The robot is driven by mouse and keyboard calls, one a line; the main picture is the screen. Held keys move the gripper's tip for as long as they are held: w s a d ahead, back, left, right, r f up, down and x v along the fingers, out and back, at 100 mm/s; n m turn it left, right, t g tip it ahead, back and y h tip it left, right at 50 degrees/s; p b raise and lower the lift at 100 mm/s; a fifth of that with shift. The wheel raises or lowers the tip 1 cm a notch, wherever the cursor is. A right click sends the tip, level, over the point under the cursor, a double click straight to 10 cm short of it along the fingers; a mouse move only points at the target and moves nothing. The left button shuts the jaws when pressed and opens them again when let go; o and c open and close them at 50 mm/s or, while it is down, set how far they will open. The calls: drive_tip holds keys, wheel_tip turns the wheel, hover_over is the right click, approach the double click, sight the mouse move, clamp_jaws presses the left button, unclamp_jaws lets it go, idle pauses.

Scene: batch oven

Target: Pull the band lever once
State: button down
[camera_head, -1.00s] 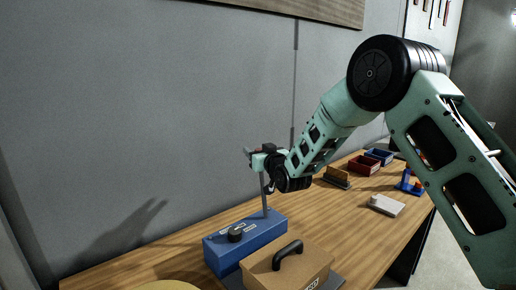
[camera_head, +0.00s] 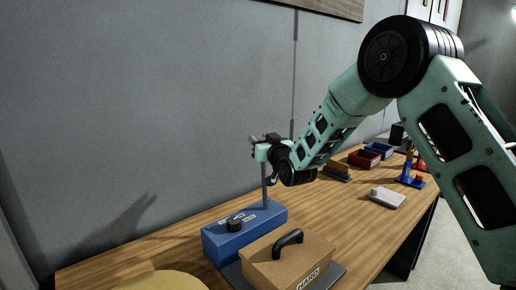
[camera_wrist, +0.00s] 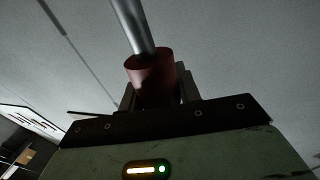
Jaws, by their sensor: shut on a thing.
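The band lever is a thin grey rod (camera_head: 264,188) standing almost upright from a blue box (camera_head: 218,247) on the bench. In the wrist view, the metal rod (camera_wrist: 132,25) runs into a dark red grip (camera_wrist: 150,72). My gripper (camera_head: 263,150) is at the top of the lever, above the blue box. In the wrist view, my gripper's fingers (camera_wrist: 155,88) stand on both sides of the red grip and are shut on it. The lower part of the grip is hidden behind the gripper body.
A brown box (camera_head: 270,268) marked HARD, with a black handle (camera_head: 288,241), stands in front of the blue box. Further right on the wooden bench (camera_head: 330,215) are a white block (camera_head: 386,198), a red bin (camera_head: 363,159) and a blue bin (camera_head: 379,149). The wall is close behind.

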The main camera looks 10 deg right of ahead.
drive_tip(key=s+d+m+t+b, duration=0.1)
drive_tip(key=s+b, duration=0.4)
drive_tip(key=b, duration=0.6)
drive_tip(key=s+d+f+m+t+b, duration=0.1)
drive_tip(key=s+d+t+b, duration=0.3)
drive_tip(key=b, duration=0.7)
drive_tip(key=shift+s+f+t, duration=0.2)
drive_tip(key=shift+s+t, duration=0.2)
drive_tip(key=shift+s, duration=0.15)
drive_tip(key=c, duration=1)
unclamp_jaws()
